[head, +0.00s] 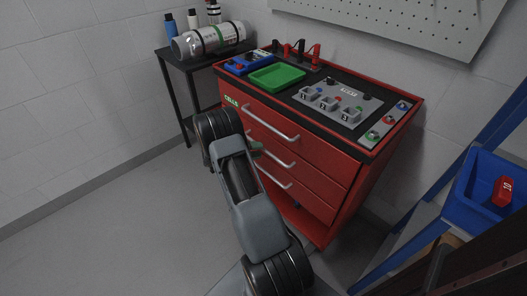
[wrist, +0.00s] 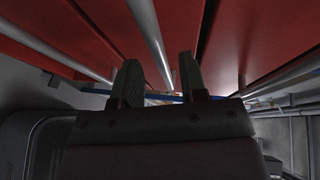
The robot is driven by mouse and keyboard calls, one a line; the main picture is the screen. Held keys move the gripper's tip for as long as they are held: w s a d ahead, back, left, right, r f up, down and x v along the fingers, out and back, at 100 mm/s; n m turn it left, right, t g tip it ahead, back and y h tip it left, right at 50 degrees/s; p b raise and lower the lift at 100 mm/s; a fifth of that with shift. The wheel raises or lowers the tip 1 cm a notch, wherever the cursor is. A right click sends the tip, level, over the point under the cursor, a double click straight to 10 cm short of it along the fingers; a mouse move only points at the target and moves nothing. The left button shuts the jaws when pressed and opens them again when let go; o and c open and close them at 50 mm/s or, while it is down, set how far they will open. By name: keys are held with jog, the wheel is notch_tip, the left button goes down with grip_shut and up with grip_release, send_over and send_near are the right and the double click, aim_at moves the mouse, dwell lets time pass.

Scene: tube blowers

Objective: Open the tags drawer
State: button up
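The red cabinet (head: 345,165) has three stacked drawers, each with a silver bar handle, and all look shut. The top handle (head: 272,123), middle handle (head: 272,154) and bottom handle (head: 268,177) show at the front. I cannot read a tags label on any drawer. My gripper (head: 256,147) is at the drawer fronts, near the middle handle and partly hidden by my arm. In the wrist view its two fingers (wrist: 158,78) are apart, with a silver handle bar (wrist: 148,35) running toward the gap between them. I cannot tell whether they touch it.
The cabinet top carries a green tray (head: 277,77) and a grey panel with small numbered cups (head: 330,103). A black side table (head: 188,68) holding a cylinder stands at left. A blue rack with a blue bin (head: 480,190) stands at right. The floor at left is clear.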

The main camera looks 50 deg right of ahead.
jog(key=shift+x, duration=1.55)
grip_shut()
